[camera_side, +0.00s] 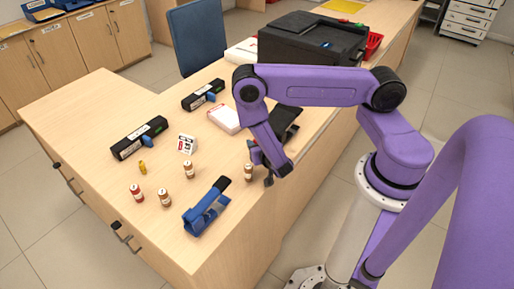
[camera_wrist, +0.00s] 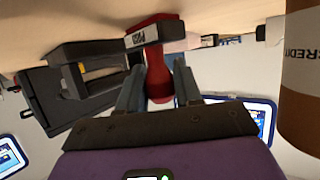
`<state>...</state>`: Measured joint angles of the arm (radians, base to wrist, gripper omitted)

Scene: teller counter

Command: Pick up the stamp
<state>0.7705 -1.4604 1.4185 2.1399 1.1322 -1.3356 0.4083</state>
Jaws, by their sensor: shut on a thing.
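My gripper (camera_wrist: 158,80) is shut on a red stamp (camera_wrist: 160,80), with one finger on each side of its handle. A white label with black letters, apparently "PAID", and a dark bar overlap the stamp's far end in the wrist view. In the side view my gripper (camera_side: 268,178) is low over the near right part of the counter, and the held stamp is hidden there. A brown, white-labelled stamp (camera_side: 248,172) stands just left of my gripper. It appears large in the wrist view (camera_wrist: 302,75), marked "CREDIT".
On the counter (camera_side: 90,125) stand other small red (camera_side: 136,193) and brown stamps (camera_side: 165,198), a blue tool (camera_side: 206,207), two black devices (camera_side: 140,138), a date block (camera_side: 187,145) and a white box (camera_side: 224,119). A black printer (camera_side: 312,40) stands behind. The counter's edge is close right of my gripper.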

